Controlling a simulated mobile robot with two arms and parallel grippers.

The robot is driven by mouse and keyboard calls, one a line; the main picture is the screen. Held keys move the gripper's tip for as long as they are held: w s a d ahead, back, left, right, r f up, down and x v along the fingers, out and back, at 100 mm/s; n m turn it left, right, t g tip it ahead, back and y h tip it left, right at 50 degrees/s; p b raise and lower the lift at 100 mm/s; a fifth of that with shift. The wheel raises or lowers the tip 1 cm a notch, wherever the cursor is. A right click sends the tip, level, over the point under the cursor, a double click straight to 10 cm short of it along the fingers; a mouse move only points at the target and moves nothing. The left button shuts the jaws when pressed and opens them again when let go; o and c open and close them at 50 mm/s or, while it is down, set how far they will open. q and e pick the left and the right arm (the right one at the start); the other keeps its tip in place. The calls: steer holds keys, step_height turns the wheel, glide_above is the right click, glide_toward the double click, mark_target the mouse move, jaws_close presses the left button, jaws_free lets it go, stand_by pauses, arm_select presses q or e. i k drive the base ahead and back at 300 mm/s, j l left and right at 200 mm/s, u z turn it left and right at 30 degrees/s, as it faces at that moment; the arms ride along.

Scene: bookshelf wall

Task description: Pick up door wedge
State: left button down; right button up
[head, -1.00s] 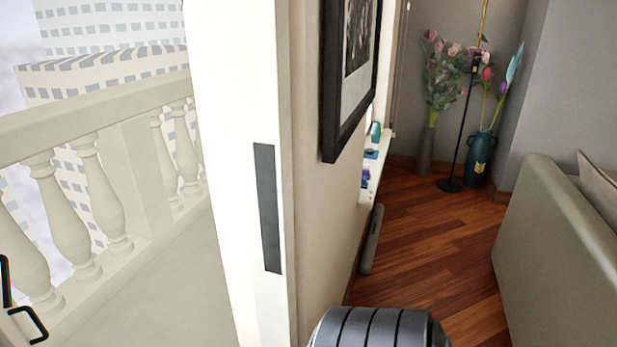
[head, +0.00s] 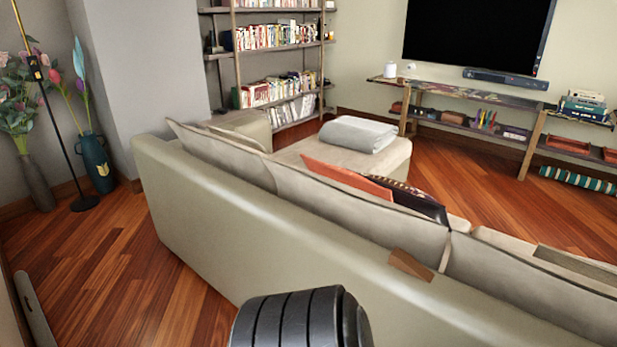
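A small brown wooden wedge (head: 410,265), which looks like the door wedge, lies on the top edge of the sofa's back, near the gap between two back cushions. Its whole upper side seems visible. Neither of my grippers shows in the head view. A dark ribbed part of my own body stands at the bottom centre, in front of the sofa and apart from the wedge.
The long beige sofa (head: 240,230) blocks the middle and right. Wooden floor (head: 100,260) is free on the left. Vases with flowers (head: 93,165) and a thin black stand (head: 84,203) are at the far left. A bookshelf (head: 268,70) and low console (head: 470,125) stand behind.

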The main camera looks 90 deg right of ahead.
mark_target(398, 258)
steer(key=z, duration=3.45)
